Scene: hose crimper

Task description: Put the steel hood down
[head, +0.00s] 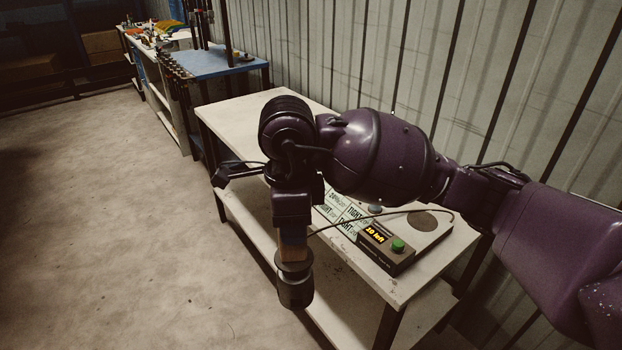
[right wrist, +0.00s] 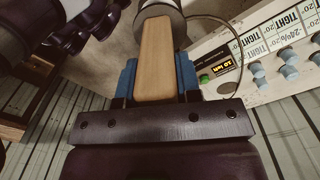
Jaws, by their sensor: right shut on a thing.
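The steel hood (head: 295,285) is a dark grey, round, cup-like piece with a wooden handle. It hangs upright below my right gripper (head: 293,236), in the air in front of the workbench (head: 395,288) and clear of its top. In the right wrist view my right gripper (right wrist: 157,78) has its blue fingers shut on both sides of the hood's wooden handle (right wrist: 153,50). Only part of the hood (right wrist: 160,10) shows there, at the top edge. My left gripper is not in view.
On the bench stand a dark box (head: 386,248) with a green button and lit display, cards (head: 345,213) reading "TIGHT", and a pale plate (head: 440,232) with a round brown patch. A thin cable crosses there. The bench's far left end (head: 232,108) is bare.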

